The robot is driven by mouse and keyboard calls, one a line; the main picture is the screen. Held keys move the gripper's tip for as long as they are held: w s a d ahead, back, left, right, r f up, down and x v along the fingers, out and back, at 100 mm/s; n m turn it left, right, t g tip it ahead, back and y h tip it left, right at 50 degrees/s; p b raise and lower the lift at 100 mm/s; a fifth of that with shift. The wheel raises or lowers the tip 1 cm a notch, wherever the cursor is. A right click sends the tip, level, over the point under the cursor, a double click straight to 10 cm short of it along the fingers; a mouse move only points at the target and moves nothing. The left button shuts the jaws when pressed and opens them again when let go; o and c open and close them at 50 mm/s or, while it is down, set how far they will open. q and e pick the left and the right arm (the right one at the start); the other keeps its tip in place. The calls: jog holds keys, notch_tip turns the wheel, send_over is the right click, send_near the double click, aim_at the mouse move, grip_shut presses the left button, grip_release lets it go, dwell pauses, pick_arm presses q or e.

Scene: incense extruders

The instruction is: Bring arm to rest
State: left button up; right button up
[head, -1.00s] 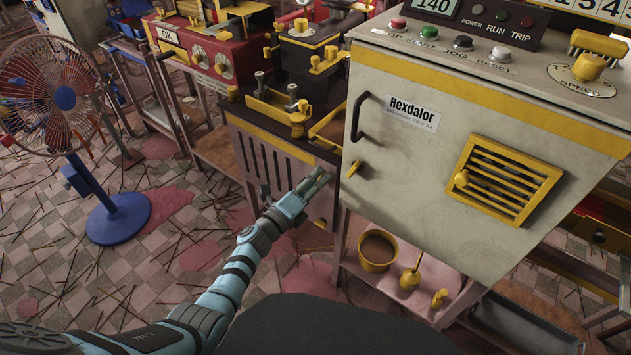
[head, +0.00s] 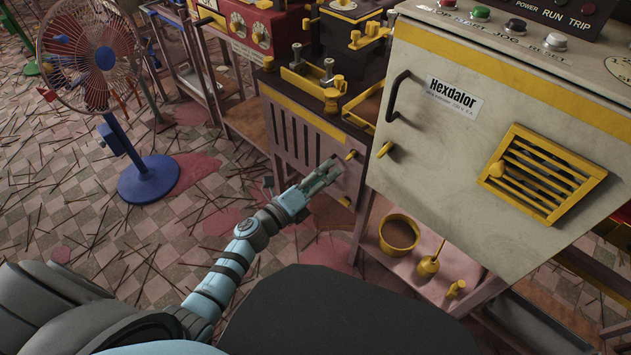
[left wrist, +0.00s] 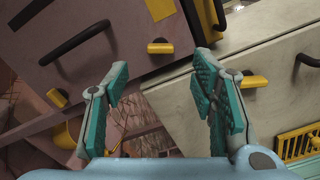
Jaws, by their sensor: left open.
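My left arm (head: 235,262) comes in from the lower left of the head view, light blue with dark bands. Its gripper (head: 322,177) is in front of the dark slatted cabinet (head: 310,138), left of the cream control cabinet (head: 465,150). In the left wrist view the gripper (left wrist: 163,95) is open, its teal pads wide apart with nothing between them. Beyond the pads are the dark cabinet front with a yellow knob (left wrist: 160,47) and the cream cabinet's face (left wrist: 180,105). My right gripper is not in view.
A fan (head: 100,60) on a blue base stands at the left. Under the cream cabinet, a shelf holds a yellow-rimmed pot (head: 399,234) and a small yellow oil can (head: 429,266). Thin sticks litter the checkered floor, which has open room at the left.

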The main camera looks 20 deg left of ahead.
pick_arm(q)
jog(key=v, duration=0.4)
jog(key=shift+s, duration=0.2)
